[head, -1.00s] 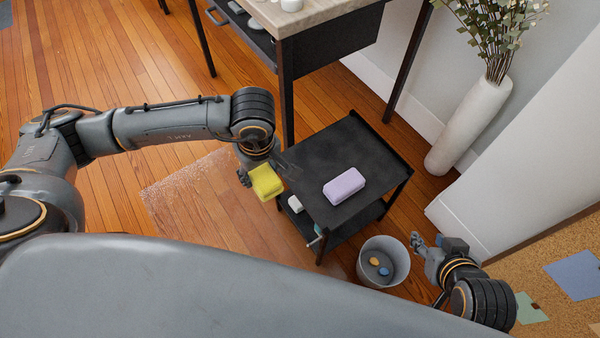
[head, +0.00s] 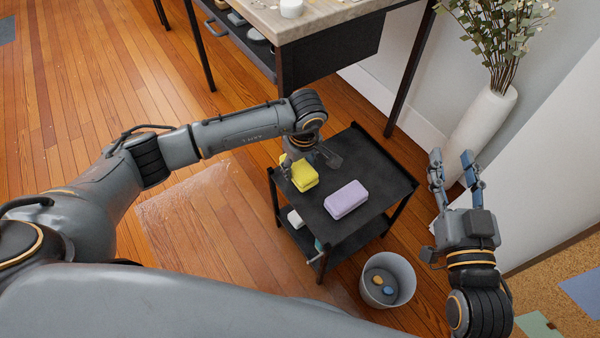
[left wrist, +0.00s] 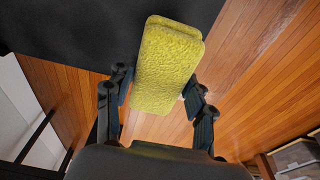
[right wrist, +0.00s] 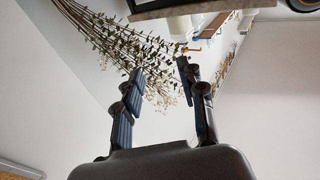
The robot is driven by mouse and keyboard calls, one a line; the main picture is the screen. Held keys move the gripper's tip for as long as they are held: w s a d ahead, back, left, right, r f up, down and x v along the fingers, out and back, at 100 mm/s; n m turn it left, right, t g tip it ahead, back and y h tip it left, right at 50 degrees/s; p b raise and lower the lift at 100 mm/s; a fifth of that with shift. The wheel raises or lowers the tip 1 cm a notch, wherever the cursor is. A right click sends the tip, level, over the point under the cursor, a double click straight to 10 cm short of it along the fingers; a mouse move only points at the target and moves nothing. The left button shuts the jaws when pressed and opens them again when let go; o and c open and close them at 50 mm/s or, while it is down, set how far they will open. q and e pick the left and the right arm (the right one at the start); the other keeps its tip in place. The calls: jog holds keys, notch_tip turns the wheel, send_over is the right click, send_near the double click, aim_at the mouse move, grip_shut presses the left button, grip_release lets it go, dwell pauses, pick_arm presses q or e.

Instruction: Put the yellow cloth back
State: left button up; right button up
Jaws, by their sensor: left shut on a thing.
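The yellow cloth (head: 302,174) is a folded, fuzzy block at the left part of the black cart's top (head: 372,193). It fills the middle of the left wrist view (left wrist: 167,65). My left gripper (head: 312,160) is shut on it, with one finger on each side of the cloth (left wrist: 160,90). I cannot tell whether the cloth touches the cart top. A folded lilac cloth (head: 346,199) lies on the cart top to the right of the yellow one. My right gripper (head: 453,170) is raised right of the cart, open and empty; its spread fingers show in the right wrist view (right wrist: 158,80).
A grey bin (head: 406,280) with a blue and an orange item stands on the floor before the cart. A white item (head: 295,219) is on the lower shelf. A workbench (head: 330,22) stands behind. A white vase with branches (head: 482,130) stands near the right gripper.

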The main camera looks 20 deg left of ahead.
aim_at(300, 172)
pick_arm(q)
jog(key=f, duration=0.1)
jog(key=f+b, duration=0.1)
jog(key=f, duration=0.1)
jog(key=shift+w+d+f, duration=0.1)
jog(key=shift+w+f, duration=0.05)
jog(key=shift+w, duration=0.05)
jog(key=shift+f, duration=0.15)
pick_arm(e)
notch_tip(300, 172, up, 6)
jog(key=s+t+y, duration=0.1)
jog(key=t, duration=0.2)
jog(key=shift+s+a+t, duration=0.2)
jog(key=shift+a+t, duration=0.05)
jog(key=shift+t, duration=0.15)
jog(key=shift+r, duration=0.1)
pick_arm(q)
jog(key=shift+f+b, duration=0.1)
jog(key=shift+b, duration=0.2)
jog(key=o, duration=1)
pick_arm(e)
jog(key=shift+s+r+t+y, duration=0.2)
jog(key=shift+r+t+y, duration=0.1)
